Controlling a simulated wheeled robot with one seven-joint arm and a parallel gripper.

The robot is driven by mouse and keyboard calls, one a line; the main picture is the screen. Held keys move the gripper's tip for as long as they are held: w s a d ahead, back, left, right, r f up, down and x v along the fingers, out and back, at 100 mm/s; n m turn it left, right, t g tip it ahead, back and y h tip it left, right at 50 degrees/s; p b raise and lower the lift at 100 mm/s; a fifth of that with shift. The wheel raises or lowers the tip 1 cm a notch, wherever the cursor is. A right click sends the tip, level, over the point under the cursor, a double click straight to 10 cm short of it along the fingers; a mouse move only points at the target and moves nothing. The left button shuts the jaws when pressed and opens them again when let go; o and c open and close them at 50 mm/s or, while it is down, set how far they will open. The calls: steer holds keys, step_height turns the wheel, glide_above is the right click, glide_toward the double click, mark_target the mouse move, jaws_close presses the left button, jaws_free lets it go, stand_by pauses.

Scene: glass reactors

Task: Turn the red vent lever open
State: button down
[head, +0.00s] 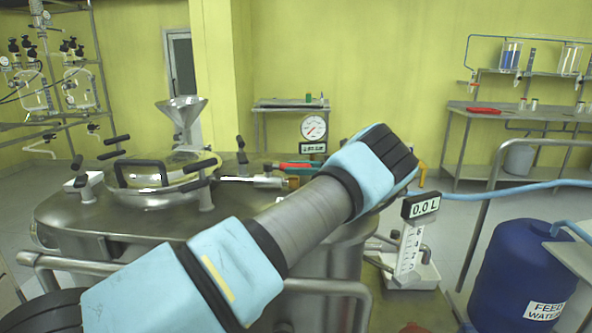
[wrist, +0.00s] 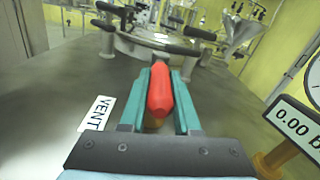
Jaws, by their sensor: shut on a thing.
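The red vent lever (wrist: 160,92) lies lengthwise between the two teal fingers of my gripper (wrist: 160,76) in the wrist view. The fingers are shut on it, one along each side. The valve body under the lever is mostly hidden by lever and fingers. A white VENT label (wrist: 97,114) lies on the metal lid left of the lever. In the head view, a little red of the lever (head: 293,165) shows beside a brass fitting (head: 271,182) on the reactor lid; my arm hides part of this area.
The steel reactor lid (head: 105,215) carries a round hatch with black handles (head: 142,173) and a funnel (head: 182,110). A dial gauge (head: 313,127) stands close behind my gripper. A 0.0 L display (head: 424,206) and a blue feed water drum (head: 515,275) are at right.

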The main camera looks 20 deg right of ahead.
stand_by(0.3)
steer(key=c, duration=0.6)
jaws_free()
